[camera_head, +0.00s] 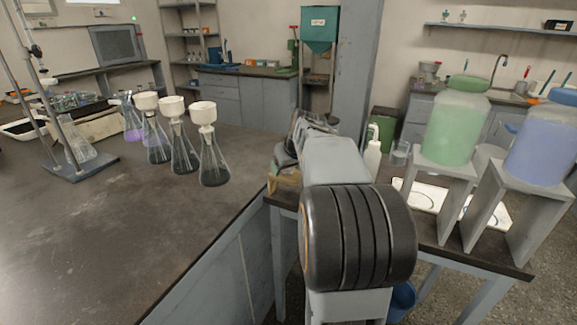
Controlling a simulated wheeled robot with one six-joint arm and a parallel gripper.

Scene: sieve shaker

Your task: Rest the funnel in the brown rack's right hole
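My arm reaches away from the camera, and its far end with my gripper (312,123) is mostly hidden behind my own arm links. I cannot see its fingertips or whether it holds anything. A small tan-brown piece (284,182) shows just left of my arm, at the near left part of the side table; it may be the brown rack. Its holes and right part are hidden. White funnels sit upright in dark conical flasks on the left bench: one at the front (203,113), one behind it (172,107) and one further back (146,101). No loose funnel shows.
The dark left bench (120,225) has wide bare room in front. A retort stand (82,165) stands at its left. On the right table, a green carboy (455,130) and a blue carboy (545,145) stand on grey stands. A white wash bottle (373,158) and a beaker (399,154) stand near my arm.

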